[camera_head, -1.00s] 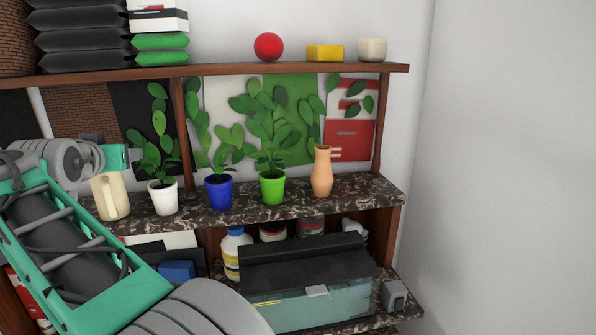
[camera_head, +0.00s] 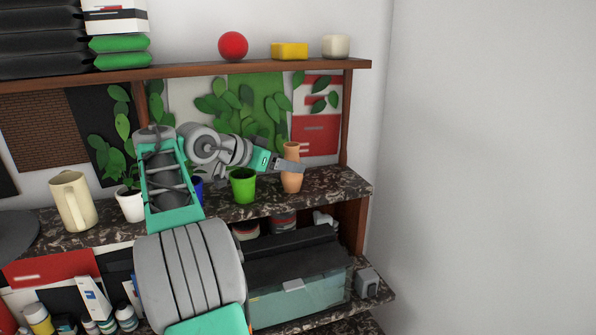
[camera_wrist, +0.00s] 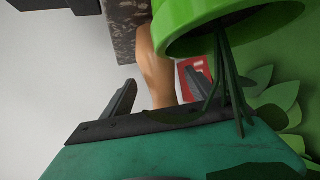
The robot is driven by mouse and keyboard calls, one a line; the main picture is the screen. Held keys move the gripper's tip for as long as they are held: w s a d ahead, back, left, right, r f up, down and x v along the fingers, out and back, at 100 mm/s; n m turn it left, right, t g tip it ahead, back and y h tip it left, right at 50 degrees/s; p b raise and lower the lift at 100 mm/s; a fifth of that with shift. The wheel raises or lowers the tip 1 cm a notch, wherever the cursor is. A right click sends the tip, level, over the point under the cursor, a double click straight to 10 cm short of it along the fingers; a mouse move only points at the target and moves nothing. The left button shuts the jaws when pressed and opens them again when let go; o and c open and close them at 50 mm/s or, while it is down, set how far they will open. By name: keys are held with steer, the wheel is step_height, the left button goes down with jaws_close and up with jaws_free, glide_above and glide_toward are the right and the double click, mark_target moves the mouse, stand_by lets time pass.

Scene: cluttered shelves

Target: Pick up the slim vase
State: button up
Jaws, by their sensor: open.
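The slim vase (camera_head: 291,181) is orange-tan and stands upright on the dark marbled shelf, right of the green pot, in the head view. My gripper (camera_head: 297,167) is at the vase's upper part and covers some of it. In the wrist view the vase (camera_wrist: 155,75) shows between the two dark fingers of my gripper (camera_wrist: 165,90), partly hidden by the green pot (camera_wrist: 225,18). The fingers are apart. I cannot tell whether they touch the vase.
The green pot (camera_head: 243,186) with its plant stands close left of the vase, beside my wrist. A blue pot and a white pot (camera_head: 131,204) stand farther left, and a cream pitcher (camera_head: 73,201) beyond. An upper shelf (camera_head: 200,68) runs above. The shelf's right end is clear.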

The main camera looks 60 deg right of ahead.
steer(key=x, duration=0.3)
steer(key=shift+w+a, duration=0.1)
steer(key=shift+c, duration=0.3)
jaws_close()
